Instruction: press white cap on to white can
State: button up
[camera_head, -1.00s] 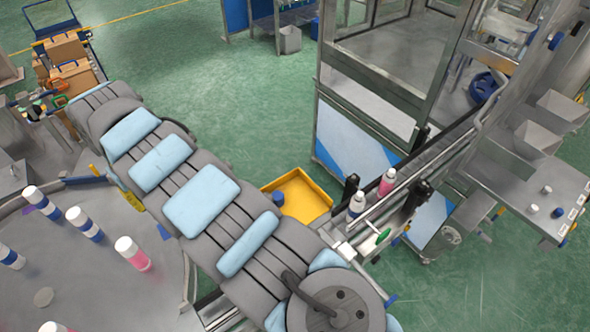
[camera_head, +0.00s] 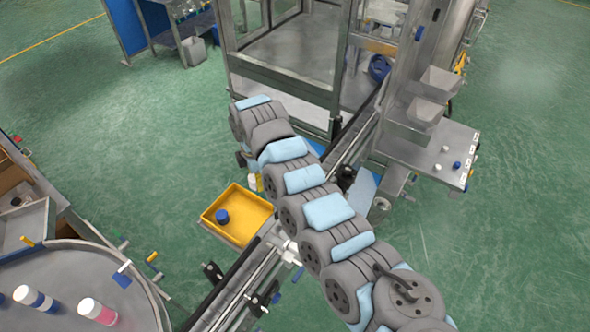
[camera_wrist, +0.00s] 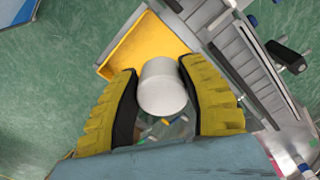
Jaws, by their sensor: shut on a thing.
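My gripper (camera_wrist: 163,72) has yellow ribbed fingers and is shut on a smooth white cylindrical thing (camera_wrist: 164,90). From above I see its plain round end; whether it is a cap or a capped can, I cannot tell. Small white caps (camera_head: 445,149) lie on the metal shelf at the right.
A conveyor rail (camera_head: 240,279) runs diagonally, partly behind my arm. The framed machine (camera_head: 290,75) stands behind. A blue cap (camera_head: 457,165) lies on the shelf.

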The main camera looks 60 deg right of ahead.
jog(key=shift+n, duration=0.8)
jog(key=s+d, duration=0.2)
jog(key=s, duration=0.1)
jog(key=s+d+p, duration=0.1)
jog(key=s+d, duration=0.2)
jog(key=s, duration=0.2)
jog(key=shift+s+d+f, duration=0.25)
jog(key=shift+s+d, duration=0.1)
jog(key=shift+d, duration=0.05)
jog(key=shift+s+d+f, duration=0.15)
jog(key=shift+s+d, duration=0.05)
jog(key=shift+s, duration=0.25)
jog(key=shift+f+b, duration=1.05)
jog(key=shift+f, duration=2.8)
jog(key=shift+r+p, duration=0.1)
jog(key=shift+p, duration=1.45)
jog(key=o, duration=1.3)
jog(key=shift+c, duration=0.2)
